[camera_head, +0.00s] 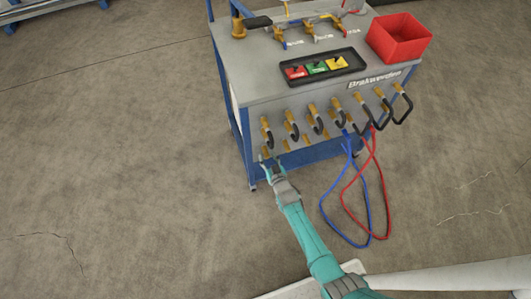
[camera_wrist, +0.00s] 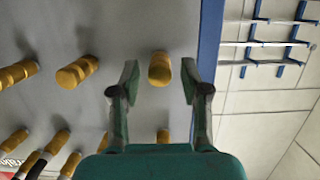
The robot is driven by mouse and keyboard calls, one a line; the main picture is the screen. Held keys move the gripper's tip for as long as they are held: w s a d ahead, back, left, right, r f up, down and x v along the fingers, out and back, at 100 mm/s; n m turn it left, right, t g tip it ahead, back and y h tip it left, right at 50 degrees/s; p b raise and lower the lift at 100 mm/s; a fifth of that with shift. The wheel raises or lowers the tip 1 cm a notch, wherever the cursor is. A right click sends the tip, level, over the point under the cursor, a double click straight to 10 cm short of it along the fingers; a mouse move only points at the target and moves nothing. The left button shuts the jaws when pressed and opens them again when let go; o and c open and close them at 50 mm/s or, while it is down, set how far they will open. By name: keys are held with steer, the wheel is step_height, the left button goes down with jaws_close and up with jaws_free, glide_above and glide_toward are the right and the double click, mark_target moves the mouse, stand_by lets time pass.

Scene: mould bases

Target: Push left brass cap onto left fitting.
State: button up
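A short brass cylinder (camera_wrist: 160,68) stands out from the grey panel at its outer end, by the blue edge in the wrist view. My gripper (camera_wrist: 160,78) is open, with one finger on each side of it and gaps on both sides. I cannot tell whether this piece is the cap alone or a cap on its fitting. In the head view my gripper (camera_head: 269,160) is at the lower left of the cart's front, below the leftmost upper brass fitting (camera_head: 266,124); its fingertips are small there.
More brass pieces (camera_wrist: 77,71) stick out along the panel, some with black hooked hoses (camera_head: 402,107). Blue and red hoses (camera_head: 372,200) hang to the floor on the right. The cart top (camera_head: 265,85) carries a red bin (camera_head: 399,38) and a black tray. Floor on the left is clear.

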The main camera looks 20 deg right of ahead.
jaws_close()
steer(key=shift+s, duration=0.15)
steer(key=shift+f+v, duration=0.2)
steer(key=shift+v, duration=0.55)
steer(key=shift+f+v, duration=0.15)
steer(key=shift+v, duration=0.6)
steer(key=shift+f+v, duration=0.2)
steer(key=shift+v, duration=0.55)
steer(key=shift+s, duration=0.3)
steer(key=v, duration=0.2)
steer(key=f+v, duration=0.1)
steer(key=v, duration=0.2)
steer(key=shift+s, duration=0.45)
